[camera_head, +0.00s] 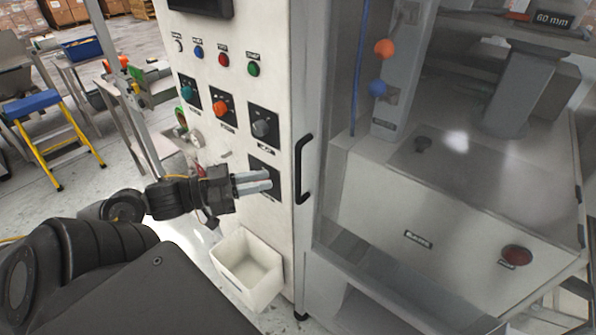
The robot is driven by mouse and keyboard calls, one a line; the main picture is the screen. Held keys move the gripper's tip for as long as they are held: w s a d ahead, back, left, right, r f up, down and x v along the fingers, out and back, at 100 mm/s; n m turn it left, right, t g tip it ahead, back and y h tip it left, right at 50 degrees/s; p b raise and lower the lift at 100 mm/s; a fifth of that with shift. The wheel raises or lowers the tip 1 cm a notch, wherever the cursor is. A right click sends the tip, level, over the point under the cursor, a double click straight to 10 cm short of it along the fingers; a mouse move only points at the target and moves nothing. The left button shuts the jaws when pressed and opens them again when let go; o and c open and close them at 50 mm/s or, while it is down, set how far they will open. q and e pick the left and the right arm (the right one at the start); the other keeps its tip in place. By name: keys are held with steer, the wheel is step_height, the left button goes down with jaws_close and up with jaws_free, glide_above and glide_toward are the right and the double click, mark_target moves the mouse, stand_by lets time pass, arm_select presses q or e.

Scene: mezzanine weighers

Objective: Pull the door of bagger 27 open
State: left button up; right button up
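The door (342,140) of the bagger is a clear panel in a grey frame, to the right of the white control cabinet. It looks closed. Its black upright bar handle (303,168) is at the door's left edge, beside the cabinet corner. My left gripper (270,179) is in front of the cabinet face, left of the handle and apart from it in the picture. Its two pale fingers point right toward the handle, with a narrow gap and nothing between them. My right gripper is not in view. No number 27 is readable.
The white cabinet (235,100) carries buttons and several rotary knobs. An open white bin (247,268) is below my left gripper. A yellow stepladder (58,140) stands far left.

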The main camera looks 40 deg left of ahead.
arm_select(q)
steer(key=shift+p+x, duration=0.8)
steer(key=shift+x, duration=3.9)
steer(key=shift+a, duration=0.1)
jaws_close()
